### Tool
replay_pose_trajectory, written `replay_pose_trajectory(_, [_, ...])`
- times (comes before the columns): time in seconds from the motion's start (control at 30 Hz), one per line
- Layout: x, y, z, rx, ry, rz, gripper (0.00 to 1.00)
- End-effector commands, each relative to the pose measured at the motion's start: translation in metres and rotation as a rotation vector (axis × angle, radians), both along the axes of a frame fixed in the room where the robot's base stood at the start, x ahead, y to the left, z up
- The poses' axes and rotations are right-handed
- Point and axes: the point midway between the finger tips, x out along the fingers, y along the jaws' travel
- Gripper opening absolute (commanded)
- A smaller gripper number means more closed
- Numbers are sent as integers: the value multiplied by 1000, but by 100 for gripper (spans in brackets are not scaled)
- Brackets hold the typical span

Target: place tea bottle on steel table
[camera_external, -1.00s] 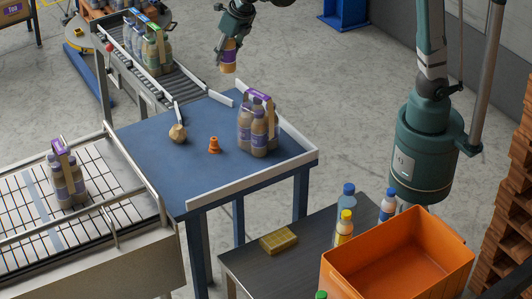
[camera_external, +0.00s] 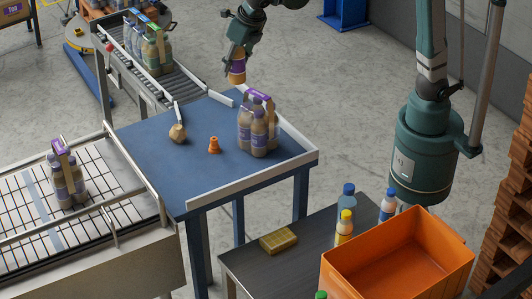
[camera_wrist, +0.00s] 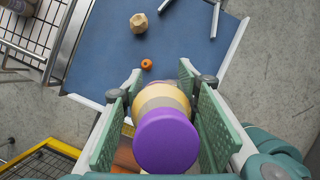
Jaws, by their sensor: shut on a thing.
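In the wrist view, the bottle's round purple end (camera_wrist: 167,140) faces the camera between the two green finger pads of my gripper (camera_wrist: 160,84). The steel table (camera_external: 256,272) is the dark grey table at the front, well below my gripper and nearer the camera. Part of its surface lies hidden behind the orange crate and bottles.
On the steel table stand an orange crate (camera_external: 447,243), a yellow block (camera_external: 278,240), and blue- and yellow-capped bottles (camera_external: 344,228).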

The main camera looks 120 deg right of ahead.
Motion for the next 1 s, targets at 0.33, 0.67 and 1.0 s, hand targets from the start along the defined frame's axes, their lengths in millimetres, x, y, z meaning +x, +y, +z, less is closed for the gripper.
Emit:
replay_pose_trajectory(0.33, [16, 92, 0, 2, 6, 15, 15])
replay_pose_trajectory(0.67, [20, 178, -1, 2, 11, 25, 15])
replay_pose_trajectory(1.0, [15, 266, 0, -5, 15, 35, 15])
